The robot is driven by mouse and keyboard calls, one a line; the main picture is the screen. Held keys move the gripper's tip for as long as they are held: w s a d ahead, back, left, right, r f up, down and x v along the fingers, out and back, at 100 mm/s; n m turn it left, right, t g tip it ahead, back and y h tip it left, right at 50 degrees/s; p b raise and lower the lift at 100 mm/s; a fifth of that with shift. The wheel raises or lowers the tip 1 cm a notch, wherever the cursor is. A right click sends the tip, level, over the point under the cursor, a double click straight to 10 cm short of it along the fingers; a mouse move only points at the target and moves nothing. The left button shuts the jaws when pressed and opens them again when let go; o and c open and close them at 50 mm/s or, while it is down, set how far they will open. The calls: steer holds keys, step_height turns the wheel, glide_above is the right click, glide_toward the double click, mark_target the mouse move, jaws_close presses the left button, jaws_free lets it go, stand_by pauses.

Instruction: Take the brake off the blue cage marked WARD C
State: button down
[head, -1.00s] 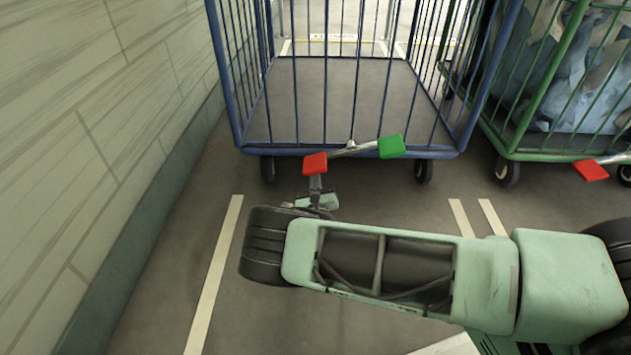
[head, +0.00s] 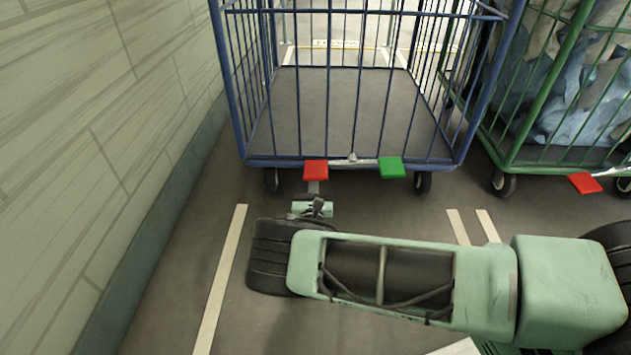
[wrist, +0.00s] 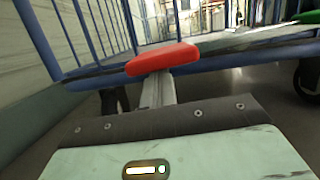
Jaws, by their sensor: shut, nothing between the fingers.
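The blue cage (head: 350,163) stands ahead, empty, with its floor visible. No WARD C marking is legible. Its pedal bar at the front edge has a red pedal (head: 316,170) at the left and a green pedal (head: 391,167) at the right; the two look about level. My gripper (head: 314,187) is shut and empty, just below the red pedal. In the wrist view, its fingers (wrist: 157,91) reach up under the red pedal (wrist: 162,59); whether they touch it I cannot tell. The green pedal (wrist: 306,17) is at the top right there.
A green cage (head: 570,168) full of pale blue bags stands close at the right, with its own red pedal (head: 585,183). A pale block wall (head: 110,140) runs along the left. White floor lines (head: 222,275) mark the bay; the floor before the cage is clear.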

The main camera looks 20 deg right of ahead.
mark_target(313, 175)
step_height(313, 175, up, 3)
steer(key=m+h+p, duration=0.1)
steer(key=m+p, duration=0.2)
steer(key=shift+a+r, duration=0.1)
steer(key=shift+a, duration=0.05)
steer(key=shift+r+m+g+h+p, duration=0.45)
steer(key=shift+r+m+p, duration=0.35)
steer(key=shift+m+p, duration=0.6)
